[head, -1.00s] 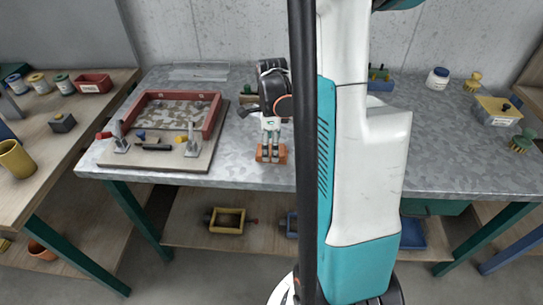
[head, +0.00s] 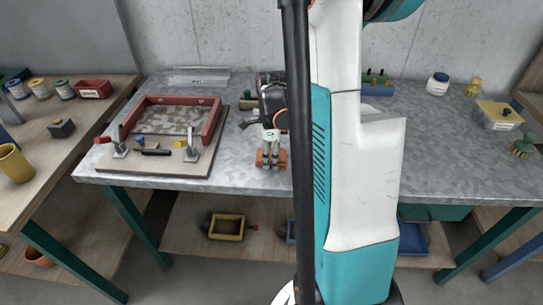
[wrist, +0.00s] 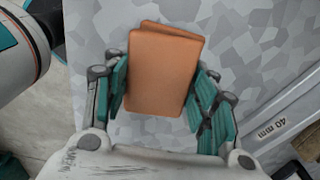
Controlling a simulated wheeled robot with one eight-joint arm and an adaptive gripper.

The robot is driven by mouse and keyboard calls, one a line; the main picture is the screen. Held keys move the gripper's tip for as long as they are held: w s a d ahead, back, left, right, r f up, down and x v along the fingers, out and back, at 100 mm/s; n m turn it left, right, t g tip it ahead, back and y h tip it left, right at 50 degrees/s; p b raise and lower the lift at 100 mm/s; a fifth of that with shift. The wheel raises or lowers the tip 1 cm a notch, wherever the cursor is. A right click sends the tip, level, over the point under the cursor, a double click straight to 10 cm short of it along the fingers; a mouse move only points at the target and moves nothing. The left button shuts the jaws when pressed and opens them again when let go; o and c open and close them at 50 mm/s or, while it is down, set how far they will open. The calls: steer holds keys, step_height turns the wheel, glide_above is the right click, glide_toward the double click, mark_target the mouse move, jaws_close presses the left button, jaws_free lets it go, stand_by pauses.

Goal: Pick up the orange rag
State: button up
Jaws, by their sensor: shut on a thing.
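The orange rag (head: 261,160) is at the front edge of the grey speckled worktop in the head view. In the wrist view the rag (wrist: 162,68) is a flat folded rectangle with slightly offset layers. My gripper (head: 272,157) points down over it, and its fingers cover the rag's middle in the head view. In the wrist view my gripper (wrist: 160,88) has its teal-padded fingers on the rag's left and right sides, shut on it. I cannot tell whether the rag is clear of the worktop.
A board with a red frame (head: 211,128) and toggle clamps stands left of my gripper on the worktop (head: 235,178). A metal strip marked 40 mm (wrist: 285,118) lies right of the rag. A yellow box (head: 227,228) sits on the lower shelf. My arm column blocks the middle.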

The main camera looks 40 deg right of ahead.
mark_target(271, 154)
step_height(271, 154, up, 20)
steer(key=p, duration=0.6)
steer(key=shift+o, duration=1.4)
steer(key=shift+c, duration=0.8)
steer(key=shift+p, duration=0.3)
